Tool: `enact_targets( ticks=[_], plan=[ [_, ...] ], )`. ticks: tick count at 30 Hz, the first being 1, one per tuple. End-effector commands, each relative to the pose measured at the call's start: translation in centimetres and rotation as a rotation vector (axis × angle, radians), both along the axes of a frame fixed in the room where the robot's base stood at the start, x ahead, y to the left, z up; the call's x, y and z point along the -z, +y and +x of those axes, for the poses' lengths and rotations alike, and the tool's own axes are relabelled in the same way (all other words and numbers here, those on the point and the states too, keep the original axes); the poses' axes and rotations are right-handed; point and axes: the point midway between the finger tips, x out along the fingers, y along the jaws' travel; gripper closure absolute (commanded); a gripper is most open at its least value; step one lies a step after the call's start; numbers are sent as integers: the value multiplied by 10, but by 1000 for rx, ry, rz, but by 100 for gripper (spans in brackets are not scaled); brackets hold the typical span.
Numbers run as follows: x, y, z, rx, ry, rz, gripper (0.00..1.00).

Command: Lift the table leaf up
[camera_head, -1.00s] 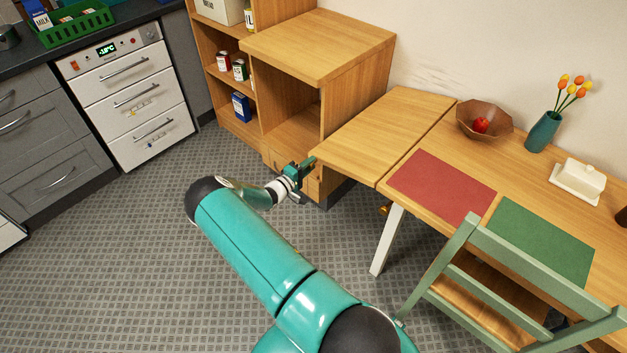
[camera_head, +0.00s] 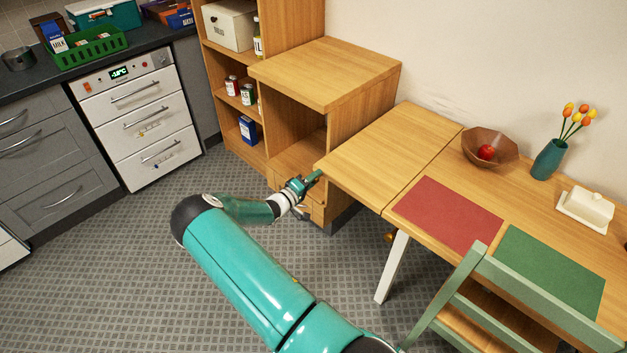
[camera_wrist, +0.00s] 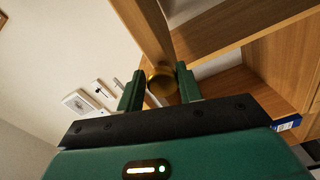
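The table leaf (camera_head: 385,150) is the wooden panel at the left end of the table (camera_head: 520,190), along a seam. It stands out roughly level with the table top; a slight tilt cannot be ruled out. My gripper (camera_head: 308,183) is at the leaf's front left corner, close beside and below its edge. In the wrist view my gripper (camera_wrist: 159,88) has its two green fingers apart. A round brass knob (camera_wrist: 162,82) shows between them, under a wooden edge (camera_wrist: 150,30). Whether the fingers touch the knob cannot be told.
A wooden cabinet (camera_head: 325,75) stands just behind the leaf. A bowl (camera_head: 489,148) with a red apple, a vase (camera_head: 548,158), a butter dish (camera_head: 586,207) and red and green mats are on the table. A green chair (camera_head: 510,305) stands in front. The floor at left is clear.

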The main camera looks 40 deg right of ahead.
Motion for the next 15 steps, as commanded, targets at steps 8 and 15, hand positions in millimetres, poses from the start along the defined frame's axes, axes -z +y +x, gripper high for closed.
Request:
enact_targets(
  ticks=[8,15],
  plan=[
    [-2,-1,1,0,0,-2,48],
    [-1,10,1,-3,1,0,48]
  ],
)
